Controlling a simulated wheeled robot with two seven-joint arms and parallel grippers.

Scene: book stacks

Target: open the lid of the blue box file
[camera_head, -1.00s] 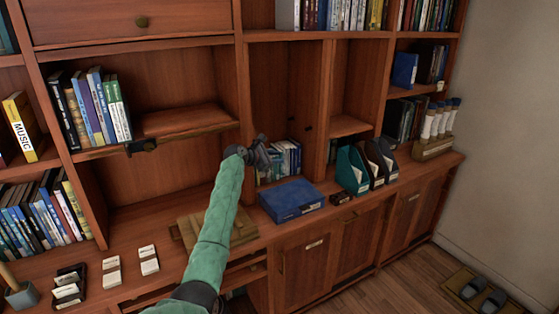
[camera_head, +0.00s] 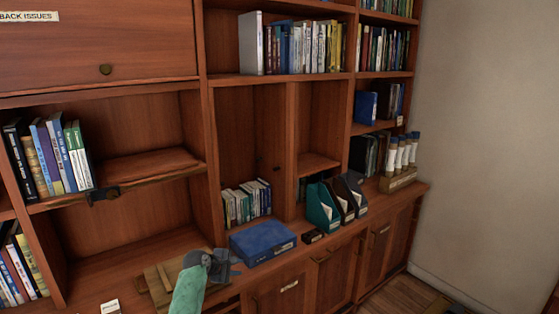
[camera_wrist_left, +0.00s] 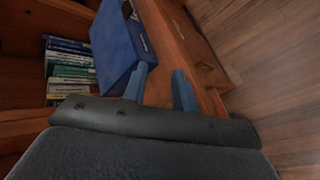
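The blue box file (camera_head: 262,242) lies flat on the wooden counter with its lid down. In the left wrist view the box file (camera_wrist_left: 117,45) is at the upper middle, just beyond the fingers. My left gripper (camera_head: 236,264) is at the front left of the box, near the counter's front edge. In the left wrist view its two blue-grey fingers (camera_wrist_left: 160,88) are spread apart with nothing between them. The left finger appears close to the box's edge; I cannot tell whether it touches. My right gripper is not in view.
Several books (camera_head: 246,202) stand in the cubby behind the box. A small dark block (camera_head: 312,236) and a teal magazine file (camera_head: 322,207) stand to its right. A wooden board (camera_head: 160,280) lies left of my gripper. Cabinet doors (camera_head: 335,272) are below the counter edge.

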